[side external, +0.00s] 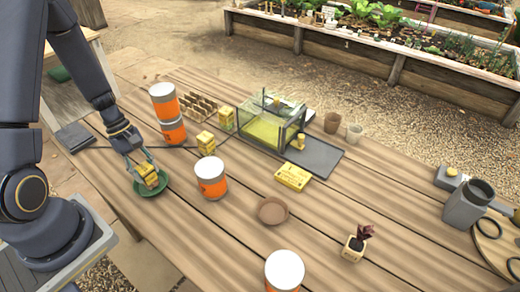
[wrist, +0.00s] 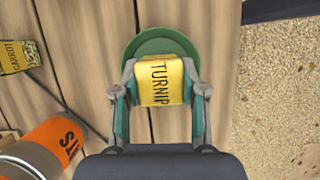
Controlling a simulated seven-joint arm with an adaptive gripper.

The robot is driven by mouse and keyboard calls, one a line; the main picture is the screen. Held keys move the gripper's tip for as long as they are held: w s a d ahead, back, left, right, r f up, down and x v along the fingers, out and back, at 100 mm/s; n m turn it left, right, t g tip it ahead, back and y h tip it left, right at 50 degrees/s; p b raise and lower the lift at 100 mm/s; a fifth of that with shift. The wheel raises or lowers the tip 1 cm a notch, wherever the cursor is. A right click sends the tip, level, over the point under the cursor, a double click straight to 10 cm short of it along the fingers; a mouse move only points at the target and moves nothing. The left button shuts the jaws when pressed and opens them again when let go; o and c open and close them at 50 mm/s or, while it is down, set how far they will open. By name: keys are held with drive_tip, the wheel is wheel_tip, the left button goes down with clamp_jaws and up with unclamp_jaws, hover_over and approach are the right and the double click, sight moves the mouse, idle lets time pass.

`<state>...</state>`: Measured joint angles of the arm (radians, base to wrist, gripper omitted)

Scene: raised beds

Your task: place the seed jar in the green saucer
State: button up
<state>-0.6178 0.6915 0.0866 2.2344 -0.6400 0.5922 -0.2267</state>
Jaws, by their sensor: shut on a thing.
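The green saucer (side external: 152,189) is directly under the jar. In the wrist view the saucer's far rim (wrist: 157,44) shows beyond the jar, and the rest is hidden by the jar and fingers. The jar looks low, at or just above the saucer; I cannot tell if it touches the bottom.
Orange-and-white cans stand nearby, one (side external: 211,178) right of the saucer and two stacked (side external: 165,103) behind. More yellow jars (side external: 206,143) stand behind; a CARROT one (wrist: 14,55) shows in the wrist view. A brown saucer (side external: 273,211) lies mid-table. The table's edge is close by the green saucer.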

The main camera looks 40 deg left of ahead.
drive_tip(key=o, duration=1.2)
drive_tip(key=shift+f, duration=0.1)
drive_tip(key=v, duration=1.2)
drive_tip(key=s+d+r+m+t+y, duration=0.2)
drive_tip(key=d+r+m+t, duration=0.1)
drive_tip(key=d+r+m, duration=0.5)
drive_tip(key=s+d+r+m+t+y, duration=0.2)
drive_tip(key=d+r+m, duration=0.6)
drive_tip(key=r+m, duration=0.1)
drive_tip(key=shift+d+r+t+y, duration=0.3)
drive_tip(key=shift+d+r+t, duration=0.1)
drive_tip(key=shift+r, duration=0.3)
